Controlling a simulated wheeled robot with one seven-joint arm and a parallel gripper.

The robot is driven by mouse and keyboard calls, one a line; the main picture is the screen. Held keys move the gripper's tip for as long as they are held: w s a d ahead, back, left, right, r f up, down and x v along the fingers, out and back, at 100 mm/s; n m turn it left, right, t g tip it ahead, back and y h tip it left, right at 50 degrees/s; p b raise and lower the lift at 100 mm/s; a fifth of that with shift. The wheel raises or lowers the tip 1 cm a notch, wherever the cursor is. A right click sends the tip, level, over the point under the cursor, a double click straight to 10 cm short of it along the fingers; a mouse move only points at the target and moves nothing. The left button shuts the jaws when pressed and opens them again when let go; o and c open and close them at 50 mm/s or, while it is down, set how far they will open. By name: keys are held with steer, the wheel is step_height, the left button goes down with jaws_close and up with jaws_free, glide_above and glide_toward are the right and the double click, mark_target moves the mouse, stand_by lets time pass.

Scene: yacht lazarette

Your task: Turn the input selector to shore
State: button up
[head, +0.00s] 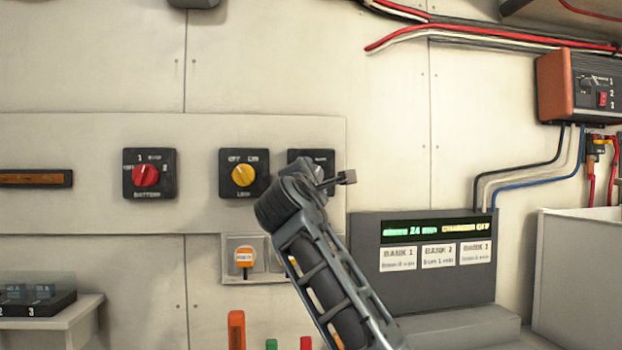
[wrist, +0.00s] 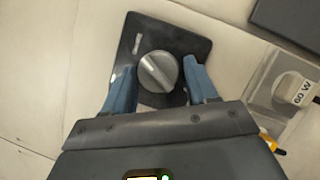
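A grey round knob (wrist: 157,72) sits on a square black plate (wrist: 190,47) in the wrist view, with a pale mark at the plate's upper left. The fingers of my gripper (wrist: 162,78) are open, one on each side of the knob, with narrow gaps showing. I cannot tell how deep they reach around it. In the head view the third black switch plate (head: 325,157) in the row is mostly hidden behind my arm, and its knob and most of its labels are hidden. A small part of my gripper (head: 344,178) shows there.
Left of it are a yellow-knob switch (head: 243,174) and a red-knob battery switch (head: 147,175). An orange plug (head: 244,257) sits in a socket below. A charger display (head: 435,231) stands at right, reading "charger off". A white bin (head: 580,275) is farther right.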

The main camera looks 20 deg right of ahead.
steer(key=shift+o, duration=1.4)
steer(key=shift+a, duration=0.1)
steer(key=b+v, duration=0.1)
steer(key=v, duration=0.6)
steer(key=shift+s, duration=0.3)
steer(key=shift+a, duration=0.15)
steer(key=shift+f, duration=0.1)
